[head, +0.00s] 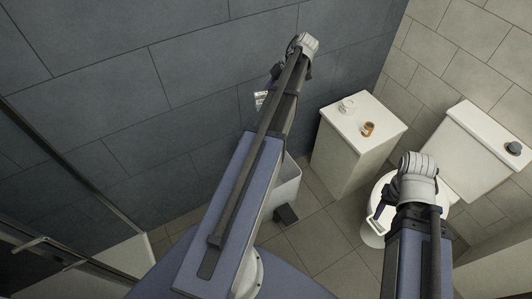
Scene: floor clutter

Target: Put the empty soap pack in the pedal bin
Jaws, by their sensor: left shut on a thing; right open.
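My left arm reaches up across the middle of the head view. Its gripper (267,90) is shut on a small whitish pack (260,99), which looks like the soap pack; the arm and gripper hide part of it. It is held up in front of the dark wall. The pale grey pedal bin (287,188) stands on the floor below, with a black pedal (286,214) at its front. My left arm covers much of the bin, and I cannot tell how its lid stands. My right gripper (376,216) is open and empty in front of the toilet.
A white cabinet (345,158) stands right of the bin, with a clear glass-like item (346,106) and an orange-brown jar (368,129) on top. The toilet (466,150) is at the right, a dark round item (514,148) on its tank. Tiled floor (325,240) is clear in front.

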